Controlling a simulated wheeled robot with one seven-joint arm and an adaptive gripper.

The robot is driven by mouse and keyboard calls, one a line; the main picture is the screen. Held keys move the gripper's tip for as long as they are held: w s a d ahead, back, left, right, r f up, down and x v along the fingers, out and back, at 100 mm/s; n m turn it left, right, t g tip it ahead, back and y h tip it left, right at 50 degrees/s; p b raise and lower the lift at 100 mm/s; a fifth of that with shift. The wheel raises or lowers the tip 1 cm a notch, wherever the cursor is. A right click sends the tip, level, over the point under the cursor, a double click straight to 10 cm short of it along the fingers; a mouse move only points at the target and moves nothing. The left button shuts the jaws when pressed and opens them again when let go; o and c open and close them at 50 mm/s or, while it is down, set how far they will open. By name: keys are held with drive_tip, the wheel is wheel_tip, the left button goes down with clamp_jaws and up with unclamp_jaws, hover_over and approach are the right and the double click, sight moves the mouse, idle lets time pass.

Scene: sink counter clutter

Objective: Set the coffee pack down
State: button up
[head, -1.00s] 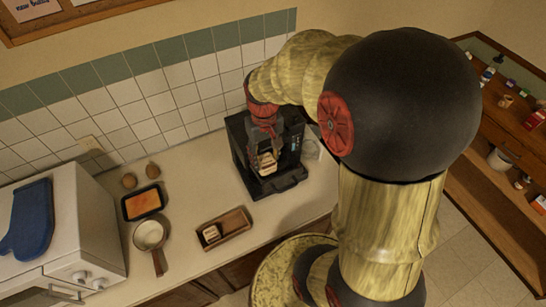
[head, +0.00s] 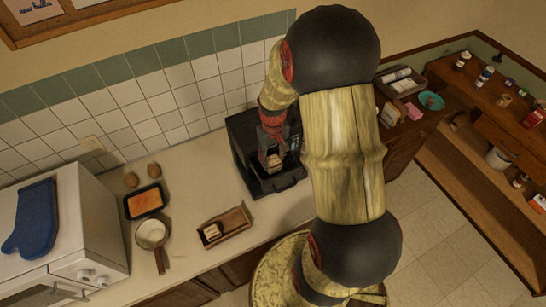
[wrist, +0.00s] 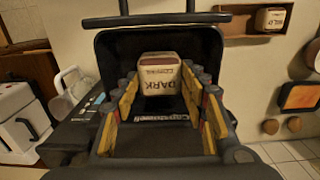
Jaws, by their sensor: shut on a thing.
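The coffee pack (wrist: 160,75), cream with a dark red end and "DARK" lettering, sits between the fingertips of my gripper (wrist: 160,88) in the wrist view. In the head view my gripper (head: 272,146) points down with the pack (head: 274,162) at its tips. The gripper is shut on it. The pack is at the front of the black coffee machine (head: 244,138), over its base tray (head: 276,186). I cannot tell whether the pack's underside touches the tray.
A wooden tray (head: 236,228) holds a second pack (head: 212,231), with "MILD" lettering in the wrist view (wrist: 270,20). A saucepan (head: 150,234), orange-filled dish (head: 144,202) and white oven (head: 75,230) stand left. Bare counter (head: 195,190) lies left of the machine.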

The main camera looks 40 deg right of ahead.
sight(273, 160)
drive_tip(key=shift+f, duration=0.2)
drive_tip(key=o, duration=0.9)
drive_tip(key=shift+o, duration=0.2)
drive_tip(key=shift+r, duration=0.15)
wheel_tip(273, 160, up, 12)
drive_tip(key=b, duration=0.1)
drive_tip(key=s+a+r+n+t, duration=0.1)
drive_tip(key=s+a+r+t, duration=0.1)
drive_tip(key=s+a+r, duration=0.4)
drive_tip(key=s+a+r+n+t, duration=0.2)
drive_tip(key=s+a+r, duration=0.4)
drive_tip(key=a+r, duration=0.4)
drive_tip(key=a+t, duration=0.1)
drive_tip(key=a, duration=0.3)
drive_tip(key=shift+t, duration=0.3)
